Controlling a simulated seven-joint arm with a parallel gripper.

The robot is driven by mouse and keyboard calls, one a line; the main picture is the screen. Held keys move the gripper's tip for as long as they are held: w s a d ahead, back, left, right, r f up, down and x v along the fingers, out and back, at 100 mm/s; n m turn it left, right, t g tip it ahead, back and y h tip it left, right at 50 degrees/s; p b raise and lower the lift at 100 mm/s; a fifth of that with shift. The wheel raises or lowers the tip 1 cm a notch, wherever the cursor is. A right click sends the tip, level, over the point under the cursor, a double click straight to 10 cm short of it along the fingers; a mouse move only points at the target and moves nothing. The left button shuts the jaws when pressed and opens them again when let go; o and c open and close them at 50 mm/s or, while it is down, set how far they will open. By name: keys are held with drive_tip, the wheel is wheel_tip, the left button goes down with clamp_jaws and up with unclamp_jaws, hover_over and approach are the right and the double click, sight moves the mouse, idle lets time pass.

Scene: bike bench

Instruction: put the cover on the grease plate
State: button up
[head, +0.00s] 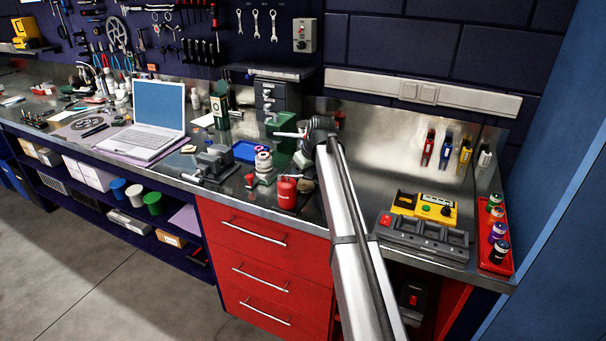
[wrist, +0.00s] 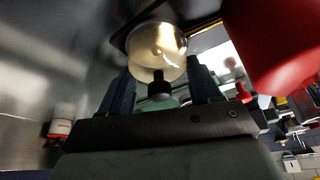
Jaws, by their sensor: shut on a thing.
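In the wrist view, my gripper (wrist: 160,78) has its two dark fingers on either side of a black knob. The knob belongs to a pale, rounded, see-through cover (wrist: 157,48), which my gripper is shut on. A dark flat edge shows behind the cover; I cannot tell whether it is the grease plate, or whether the cover touches it. In the head view, my arm reaches over the bench to the area behind the red canister (head: 287,193). The fingers and the cover cannot be made out there, and I cannot pick out the grease plate for certain.
A large red object (wrist: 270,45) is close on the right in the wrist view. A vise (head: 212,163), a blue tray (head: 245,151) and a white-and-red jar (head: 264,167) crowd the bench left of my arm. A laptop (head: 155,120) is farther left. A red tray (head: 511,232) holds bottles at right.

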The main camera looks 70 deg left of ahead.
drive_tip(key=shift+f, duration=0.1)
drive_tip(key=o, duration=0.8)
drive_tip(key=shift+c, duration=0.2)
drive_tip(key=v, duration=1.1)
idle(0.7)
